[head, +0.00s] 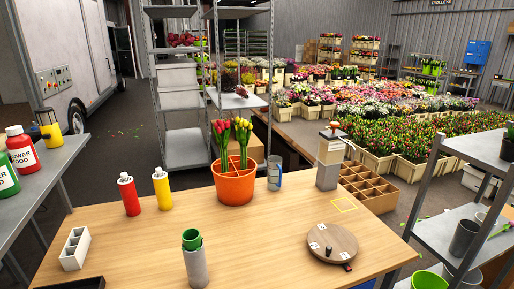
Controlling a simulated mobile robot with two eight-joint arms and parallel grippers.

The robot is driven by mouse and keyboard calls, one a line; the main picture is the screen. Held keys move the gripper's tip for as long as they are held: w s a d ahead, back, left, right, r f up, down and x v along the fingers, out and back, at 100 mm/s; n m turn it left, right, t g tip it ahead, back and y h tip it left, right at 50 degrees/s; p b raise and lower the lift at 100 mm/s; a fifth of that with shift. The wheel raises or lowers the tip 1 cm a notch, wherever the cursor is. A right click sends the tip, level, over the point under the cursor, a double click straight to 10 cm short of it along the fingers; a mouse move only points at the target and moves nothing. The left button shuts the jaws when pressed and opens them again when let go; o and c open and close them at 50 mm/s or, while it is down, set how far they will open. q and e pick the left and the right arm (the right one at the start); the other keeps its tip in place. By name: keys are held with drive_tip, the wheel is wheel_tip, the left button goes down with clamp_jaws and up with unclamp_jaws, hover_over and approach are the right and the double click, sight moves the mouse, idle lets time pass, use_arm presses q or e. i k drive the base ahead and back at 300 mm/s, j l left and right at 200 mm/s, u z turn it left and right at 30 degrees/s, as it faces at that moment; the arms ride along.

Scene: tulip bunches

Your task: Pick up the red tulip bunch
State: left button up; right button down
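The red tulip bunch (221,133) stands upright in an orange round pot (235,188) near the far middle of the wooden table. It is in the left part of the pot. A yellow tulip bunch (242,133) stands close beside it on the right. The pot has inner dividers, and the lower stems are partly hidden by its front wall. Neither of my grippers shows in the head view.
Red (129,194) and yellow (162,188) bottles stand left of the pot. A blue-grey cup (274,177) and a dispenser (330,160) are to its right. A green-topped grey cylinder (194,262) and a round wooden turntable (332,243) are nearer. Table centre is clear.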

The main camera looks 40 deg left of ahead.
sight(223, 128)
drive_tip(key=u, duration=1.75)
drive_tip(key=i+l+u, duration=0.3)
drive_tip(key=i+l, duration=0.55)
